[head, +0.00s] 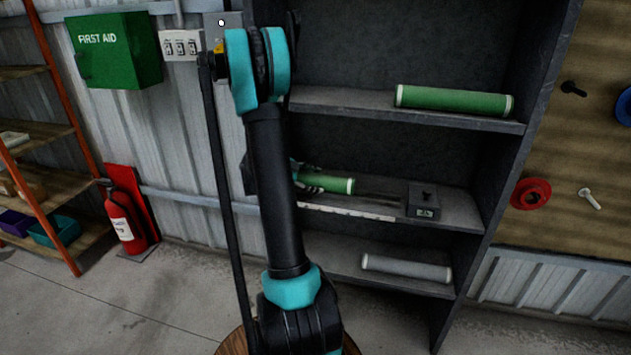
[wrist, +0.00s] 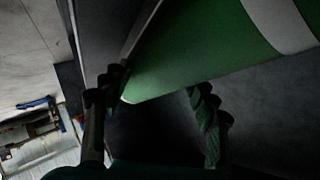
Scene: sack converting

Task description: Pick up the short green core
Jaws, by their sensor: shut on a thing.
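The short green core (head: 337,185) is on the middle shelf in the head view, partly hidden behind my arm. My gripper (head: 305,180) is at its left part, mostly hidden by the arm. In the wrist view the green core (wrist: 205,55) fills the upper middle, with a pale band toward its right end. My gripper's fingers (wrist: 155,110) stand on either side of it, shut on the core. I cannot tell whether the core touches the shelf.
A longer green core (head: 455,101) lies on the shelf above. A grey core (head: 406,268) lies on the shelf below. A small dark device (head: 424,200) stands right of the short core on the middle shelf (head: 465,213). The shelf unit's right side wall (head: 508,160) bounds the space.

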